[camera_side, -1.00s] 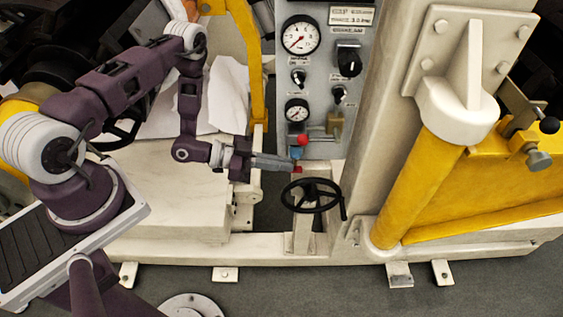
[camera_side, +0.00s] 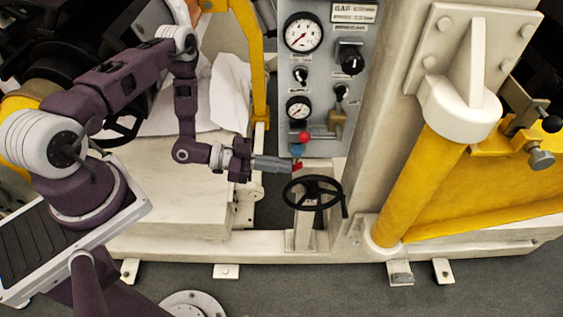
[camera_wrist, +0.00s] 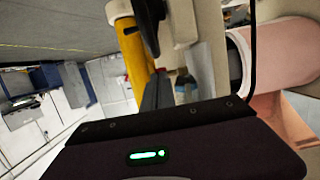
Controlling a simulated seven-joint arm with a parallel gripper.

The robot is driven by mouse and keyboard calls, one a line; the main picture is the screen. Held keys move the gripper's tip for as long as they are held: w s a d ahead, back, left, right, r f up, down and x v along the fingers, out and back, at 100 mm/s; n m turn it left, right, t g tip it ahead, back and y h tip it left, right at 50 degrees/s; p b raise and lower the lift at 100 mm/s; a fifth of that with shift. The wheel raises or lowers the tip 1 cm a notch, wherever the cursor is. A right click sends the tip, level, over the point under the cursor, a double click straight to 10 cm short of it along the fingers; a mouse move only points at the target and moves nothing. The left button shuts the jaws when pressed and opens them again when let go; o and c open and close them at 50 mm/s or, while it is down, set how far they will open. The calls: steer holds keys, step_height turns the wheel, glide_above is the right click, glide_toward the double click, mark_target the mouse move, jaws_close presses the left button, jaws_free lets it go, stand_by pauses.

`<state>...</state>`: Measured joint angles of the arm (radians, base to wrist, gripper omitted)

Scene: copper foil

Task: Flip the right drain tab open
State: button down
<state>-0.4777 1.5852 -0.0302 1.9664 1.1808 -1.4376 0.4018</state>
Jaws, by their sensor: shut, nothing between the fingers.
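My gripper (camera_side: 289,165) reaches in from the left in the side view, its grey fingers together and level, with nothing seen between them. Its tips are at a small red tab (camera_side: 297,166) below the control panel; I cannot tell whether they touch it. A blue piece (camera_side: 297,150) sits just above the tips, with a red ball knob (camera_side: 303,138) over it. I cannot tell which small part is the right drain tab. In the wrist view, the dark fingers (camera_wrist: 157,92) point away from the camera, and the contact spot is not clear.
A black handwheel (camera_side: 313,193) stands just below and right of my gripper. The grey panel (camera_side: 320,95) with gauges and knobs rises above it. A brass valve (camera_side: 336,124) is at upper right. A thick cream post (camera_side: 388,110) stands farther right.

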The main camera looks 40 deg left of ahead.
steer(key=shift+w+d+f, duration=0.1)
steer(key=shift+f, duration=1.25)
steer(key=s+a+f, duration=0.6)
steer(key=f, duration=0.1)
steer(key=shift+f, duration=0.35)
steer(key=shift+a, duration=0.15)
